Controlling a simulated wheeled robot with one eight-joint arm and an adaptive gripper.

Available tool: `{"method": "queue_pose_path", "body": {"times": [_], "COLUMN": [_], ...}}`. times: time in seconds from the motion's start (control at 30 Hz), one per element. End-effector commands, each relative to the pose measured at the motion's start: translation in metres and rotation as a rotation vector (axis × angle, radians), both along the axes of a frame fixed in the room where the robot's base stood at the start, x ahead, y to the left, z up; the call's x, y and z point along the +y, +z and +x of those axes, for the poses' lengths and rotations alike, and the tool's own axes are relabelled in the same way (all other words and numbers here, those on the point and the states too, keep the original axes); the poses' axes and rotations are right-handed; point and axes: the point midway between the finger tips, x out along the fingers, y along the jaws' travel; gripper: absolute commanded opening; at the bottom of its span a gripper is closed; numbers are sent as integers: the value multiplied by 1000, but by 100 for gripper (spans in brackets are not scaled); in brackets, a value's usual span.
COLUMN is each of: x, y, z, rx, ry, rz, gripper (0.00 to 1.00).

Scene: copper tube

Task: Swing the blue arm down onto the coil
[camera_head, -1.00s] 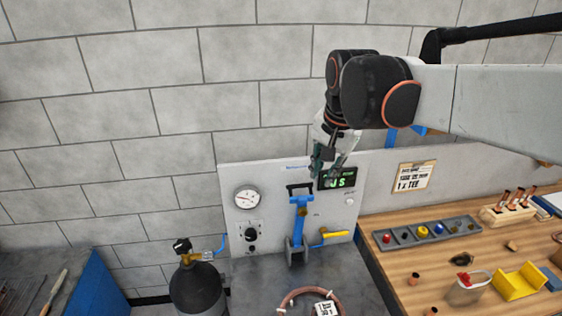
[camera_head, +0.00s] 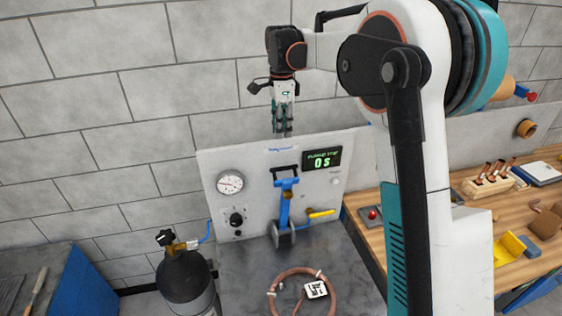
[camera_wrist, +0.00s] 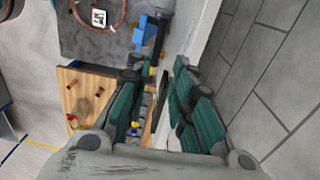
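The blue arm (camera_head: 285,203) stands upright on the grey bench, with a black T-shaped handle (camera_head: 284,170) at its top. The copper coil (camera_head: 273,294) lies flat on the bench in front of it, with a white tag (camera_head: 316,290) inside. My gripper (camera_head: 283,133) points down above the handle, apart from it in the picture. In the wrist view my gripper (camera_wrist: 158,72) has its two teal fingers spread with nothing between them gripped. The blue arm (camera_wrist: 143,32) and coil (camera_wrist: 122,20) show beyond the fingertips.
A back panel carries a gauge (camera_head: 230,182), a black knob (camera_head: 236,219), a yellow lever (camera_head: 321,213) and a green display (camera_head: 322,158) reading "0 S". A gas cylinder (camera_head: 186,284) stands left. A wooden bench (camera_head: 365,203) with parts lies right, partly hidden by my arm.

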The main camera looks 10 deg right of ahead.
Motion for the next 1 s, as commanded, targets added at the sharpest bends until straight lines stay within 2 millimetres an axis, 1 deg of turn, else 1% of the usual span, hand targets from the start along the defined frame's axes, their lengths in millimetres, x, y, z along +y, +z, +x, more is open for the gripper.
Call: {"method": "queue_pose_path", "body": {"times": [0.17,0.5,0.63,0.8,1.0], "x": [0,0,0,0,0], "y": [-23,-89,-110,-127,-134], "z": [-1,-2,-3,-3,-4], "rx": [0,-1,-1,-1,-1], "ry": [1,2,2,3,3], "rz": [0,0,0,0,0], "gripper": [21,21,21,21,21]}}
